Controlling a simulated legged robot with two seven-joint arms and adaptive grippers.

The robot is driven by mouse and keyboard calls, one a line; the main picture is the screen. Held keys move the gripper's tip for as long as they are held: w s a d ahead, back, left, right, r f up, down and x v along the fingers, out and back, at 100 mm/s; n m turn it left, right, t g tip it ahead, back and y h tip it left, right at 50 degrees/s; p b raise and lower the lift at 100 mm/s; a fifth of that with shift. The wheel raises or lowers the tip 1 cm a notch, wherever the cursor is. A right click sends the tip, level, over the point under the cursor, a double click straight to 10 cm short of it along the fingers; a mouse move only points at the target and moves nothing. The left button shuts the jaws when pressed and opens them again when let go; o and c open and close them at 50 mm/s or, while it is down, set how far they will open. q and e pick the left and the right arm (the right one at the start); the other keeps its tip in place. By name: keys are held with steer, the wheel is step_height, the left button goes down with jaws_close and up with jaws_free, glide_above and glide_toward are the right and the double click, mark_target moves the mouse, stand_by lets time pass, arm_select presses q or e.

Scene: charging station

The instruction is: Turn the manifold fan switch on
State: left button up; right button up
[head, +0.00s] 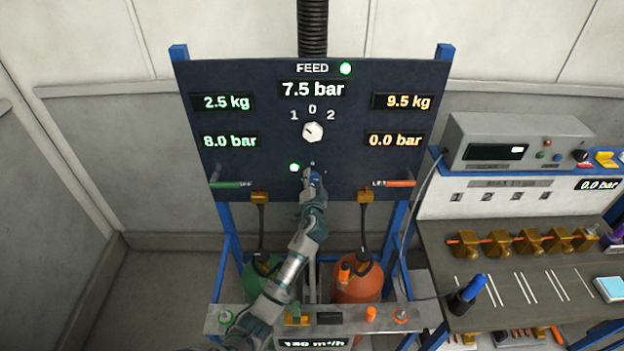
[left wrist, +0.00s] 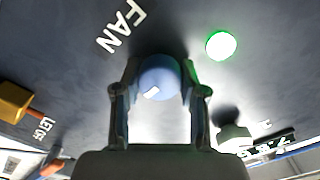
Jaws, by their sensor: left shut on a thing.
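The fan switch is a round blue knob with a white pointer mark, seen in the left wrist view (left wrist: 157,77) beside the "FAN" label. In the head view it is mostly hidden behind my left gripper (head: 314,178), low on the dark panel (head: 260,165). In the left wrist view my left gripper (left wrist: 158,98) is shut on the knob, one finger on each side. A green lamp (head: 294,168) beside the switch is lit and also shows in the left wrist view (left wrist: 221,45). My right gripper is in neither view.
A white selector knob (head: 313,131) marked 1, 0, 2 sits above my gripper. Green (head: 226,184) and orange (head: 400,183) handles flank it. Green (head: 262,274) and orange (head: 358,278) cylinders stand below. A workbench (head: 520,300) with brass parts is at right.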

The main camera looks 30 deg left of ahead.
arm_select(q)
steer(key=o, duration=1.1)
steer(key=shift+d, duration=0.1)
steer(key=shift+o, duration=0.2)
steer(key=shift+w, duration=0.1)
steer(key=shift+d, duration=0.1)
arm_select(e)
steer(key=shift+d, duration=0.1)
arm_select(q)
steer(key=v, duration=1.2)
steer(key=shift+f, duration=0.1)
